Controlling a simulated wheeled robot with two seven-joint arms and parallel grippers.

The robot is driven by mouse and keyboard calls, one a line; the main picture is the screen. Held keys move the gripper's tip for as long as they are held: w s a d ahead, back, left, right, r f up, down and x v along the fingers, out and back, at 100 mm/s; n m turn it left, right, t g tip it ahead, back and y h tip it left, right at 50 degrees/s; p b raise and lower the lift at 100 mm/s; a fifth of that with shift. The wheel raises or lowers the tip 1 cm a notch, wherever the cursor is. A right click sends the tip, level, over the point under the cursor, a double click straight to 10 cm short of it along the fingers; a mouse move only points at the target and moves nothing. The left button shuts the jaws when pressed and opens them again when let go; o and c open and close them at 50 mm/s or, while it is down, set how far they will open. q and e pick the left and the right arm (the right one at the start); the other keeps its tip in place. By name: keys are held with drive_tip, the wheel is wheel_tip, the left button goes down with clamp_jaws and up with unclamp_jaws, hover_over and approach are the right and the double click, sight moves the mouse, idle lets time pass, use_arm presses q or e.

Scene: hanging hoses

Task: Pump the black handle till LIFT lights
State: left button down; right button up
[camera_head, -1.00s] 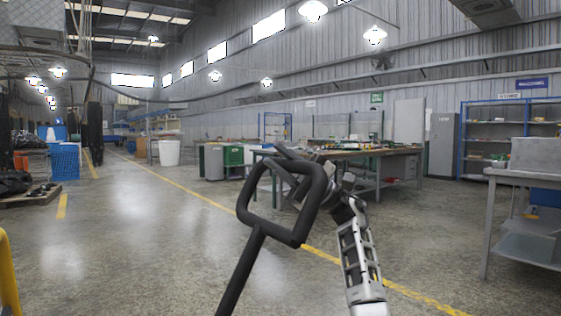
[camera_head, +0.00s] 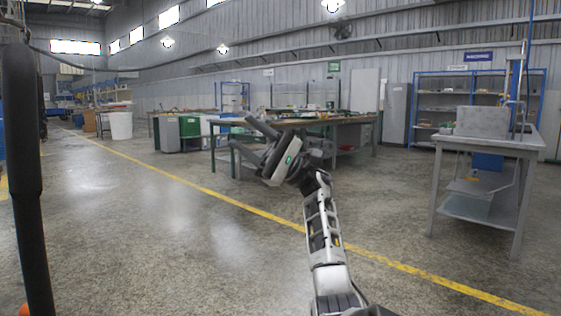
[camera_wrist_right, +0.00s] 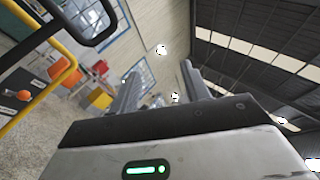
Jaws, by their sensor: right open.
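The black handle (camera_head: 22,130) stands upright at the far left edge of the head view, its thick upper part above a thinner rod. In the right wrist view a black loop of the handle (camera_wrist_right: 66,24) shows at the upper left. My right gripper (camera_head: 245,138) is open and empty, well to the right of the handle in the head view. In the right wrist view its two fingers (camera_wrist_right: 160,75) stand apart with nothing between them. The LIFT light is not in view. My left gripper is not in view.
A yellow bar frame (camera_wrist_right: 40,100) runs beside the handle in the right wrist view. A grey workbench (camera_head: 490,143) stands at the right and a green-legged table (camera_head: 300,122) farther back. The floor between handle and gripper looks clear.

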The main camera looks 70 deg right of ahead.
use_arm(q)
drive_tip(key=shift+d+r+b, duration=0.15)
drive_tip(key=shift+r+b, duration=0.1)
drive_tip(key=shift+b, duration=0.05)
use_arm(e)
drive_tip(key=v, duration=1.1)
drive_tip(key=shift+s+d+f, duration=0.15)
drive_tip(key=shift+s+f, duration=0.05)
